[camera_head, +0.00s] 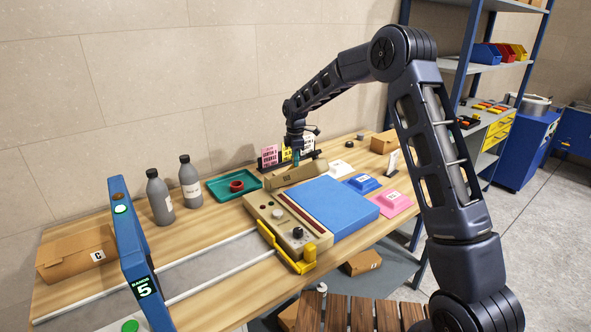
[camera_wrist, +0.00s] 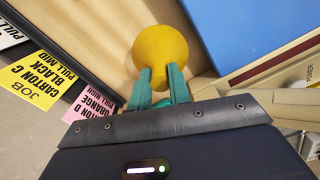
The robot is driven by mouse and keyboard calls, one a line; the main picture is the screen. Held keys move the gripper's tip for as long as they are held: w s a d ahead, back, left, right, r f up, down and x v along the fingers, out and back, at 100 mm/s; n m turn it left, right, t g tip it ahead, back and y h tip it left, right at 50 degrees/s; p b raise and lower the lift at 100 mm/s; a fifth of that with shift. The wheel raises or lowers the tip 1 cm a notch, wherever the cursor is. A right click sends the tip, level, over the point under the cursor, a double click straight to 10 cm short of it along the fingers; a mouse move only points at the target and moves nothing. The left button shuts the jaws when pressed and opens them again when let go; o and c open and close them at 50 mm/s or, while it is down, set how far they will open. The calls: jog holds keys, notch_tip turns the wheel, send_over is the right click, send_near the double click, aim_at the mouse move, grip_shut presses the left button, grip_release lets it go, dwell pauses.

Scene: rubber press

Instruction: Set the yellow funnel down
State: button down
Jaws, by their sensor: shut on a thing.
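The yellow funnel (camera_wrist: 160,48) shows in the wrist view, its round wide end facing away from my gripper. My gripper (camera_wrist: 159,84) has its two teal fingers shut on the funnel's narrow end. In the head view my gripper (camera_head: 296,158) is at the back of the bench, just behind the beige press arm (camera_head: 297,174). The funnel cannot be made out there. A tan wooden surface lies beyond the funnel in the wrist view; I cannot tell whether the funnel touches it.
Beside my gripper stand job cards (camera_head: 270,157). A green tray (camera_head: 226,185) with a red ring and two grey bottles (camera_head: 190,183) are to the left.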

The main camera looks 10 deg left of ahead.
jog(key=shift+f, duration=2.3)
jog(key=shift+f, duration=0.1)
jog(key=c, duration=1.3)
grip_release()
notch_tip(320, 180, up, 12)
jog(key=shift+r, duration=0.15)
jog(key=shift+d, duration=0.1)
